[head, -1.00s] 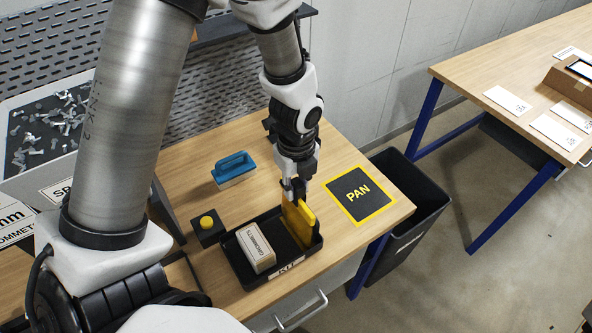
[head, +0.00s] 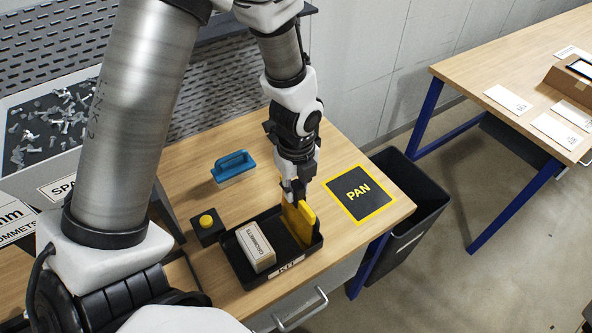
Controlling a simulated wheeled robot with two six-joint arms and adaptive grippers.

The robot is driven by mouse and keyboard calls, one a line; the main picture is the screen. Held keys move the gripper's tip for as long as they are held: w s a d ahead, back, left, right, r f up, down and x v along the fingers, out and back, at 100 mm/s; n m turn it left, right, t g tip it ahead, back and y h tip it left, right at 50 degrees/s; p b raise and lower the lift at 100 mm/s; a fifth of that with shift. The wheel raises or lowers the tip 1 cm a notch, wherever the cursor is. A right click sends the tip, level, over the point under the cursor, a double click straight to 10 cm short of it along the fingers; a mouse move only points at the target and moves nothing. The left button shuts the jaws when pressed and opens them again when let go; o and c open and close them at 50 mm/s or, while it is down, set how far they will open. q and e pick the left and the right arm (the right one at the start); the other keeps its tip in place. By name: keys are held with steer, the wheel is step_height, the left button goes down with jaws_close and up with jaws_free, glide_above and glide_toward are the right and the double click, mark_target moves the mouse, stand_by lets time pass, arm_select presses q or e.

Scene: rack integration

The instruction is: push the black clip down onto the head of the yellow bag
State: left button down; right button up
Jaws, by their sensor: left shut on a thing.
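The yellow bag (head: 303,226) stands upright at the right end of a black tray (head: 238,273) marked KIT. My left gripper (head: 294,194) points down at the bag's upper far end, with its fingertips at the head of the bag. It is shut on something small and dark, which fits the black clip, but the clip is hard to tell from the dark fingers. Whether the clip sits fully on the bag's head cannot be told. My right gripper is not in view.
A grommets box (head: 256,246) lies in the tray, left of the bag. A yellow button on a black base (head: 207,226) and a blue-handled tool (head: 233,168) stand nearby. The PAN mat (head: 360,194) lies flat to the right. A black bin (head: 420,205) stands beyond the table edge.

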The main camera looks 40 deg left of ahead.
mark_target(296, 184)
arm_select(q)
steer(key=c, duration=0.9)
jaws_free()
steer(key=shift+f, duration=0.1)
step_height(296, 184, up, 12)
steer(key=shift+f, duration=0.1)
